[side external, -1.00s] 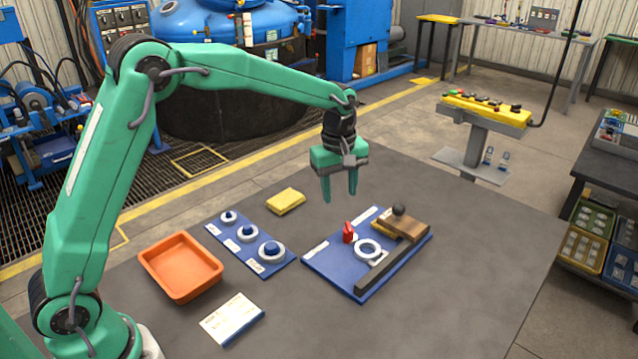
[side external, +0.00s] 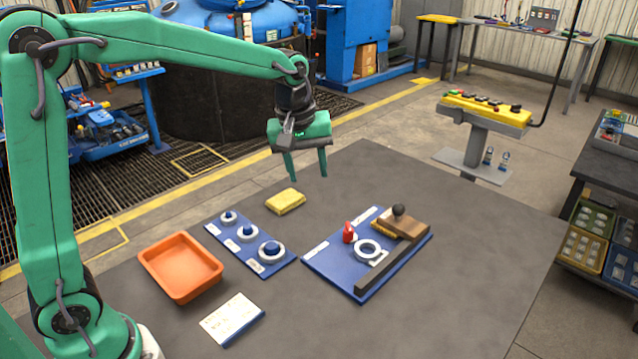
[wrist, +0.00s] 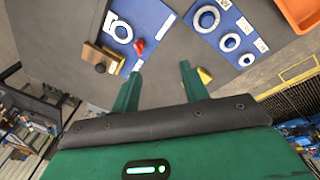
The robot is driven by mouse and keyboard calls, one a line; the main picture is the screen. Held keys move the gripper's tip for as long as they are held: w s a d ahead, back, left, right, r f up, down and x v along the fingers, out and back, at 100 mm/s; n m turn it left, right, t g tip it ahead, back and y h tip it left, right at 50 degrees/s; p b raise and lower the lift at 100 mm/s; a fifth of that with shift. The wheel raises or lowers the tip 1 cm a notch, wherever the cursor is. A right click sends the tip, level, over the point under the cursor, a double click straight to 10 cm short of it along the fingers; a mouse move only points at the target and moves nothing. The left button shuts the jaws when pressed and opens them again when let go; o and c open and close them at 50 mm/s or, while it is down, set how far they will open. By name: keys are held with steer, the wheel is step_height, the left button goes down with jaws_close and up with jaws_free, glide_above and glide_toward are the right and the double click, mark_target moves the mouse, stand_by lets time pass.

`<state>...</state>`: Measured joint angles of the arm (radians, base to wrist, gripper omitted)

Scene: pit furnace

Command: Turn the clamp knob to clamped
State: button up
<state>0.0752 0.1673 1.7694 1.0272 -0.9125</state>
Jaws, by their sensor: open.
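The blue fixture board (side external: 325,262) lies on the dark table. A red knob (side external: 348,233) stands near its left part, beside a white ring (side external: 368,250). A black ball (side external: 398,210) sits on a brown block (side external: 408,225) at the board's back right. In the wrist view the red knob (wrist: 139,46) is at upper left, beyond the fingers. My gripper (side external: 307,177) is open and empty, high above the table, behind and left of the board. It touches nothing. It also shows in the wrist view (wrist: 160,72).
A blue board with several rings (side external: 212,232), a yellow block (side external: 286,201), an orange tray (side external: 158,263) and a white card (side external: 232,318) lie left of the fixture. A dark bar (side external: 390,268) edges the fixture's right side. The table's right side is clear.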

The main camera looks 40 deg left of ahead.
steer(key=s+a+r+m+t, duration=0.1)
steer(key=s+r+m, duration=0.2)
steer(key=s, duration=0.6)
steer(key=shift+a+r+m, duration=0.4)
steer(key=shift+r, duration=0.05)
steer(key=shift+w, duration=0.15)
steer(key=n+g, duration=0.3)
steer(key=n, duration=0.4)
glide_above(349, 226)
steer(key=f, duration=1.5)
steer(key=shift+s+a, duration=0.15)
steer(key=shift+s, duration=0.1)
steer(key=shift+w+f+n, duration=0.25)
steer(key=shift+f+n, duration=0.05)
steer(key=shift+f, duration=0.05)
steer(key=shift+f, duration=0.1)
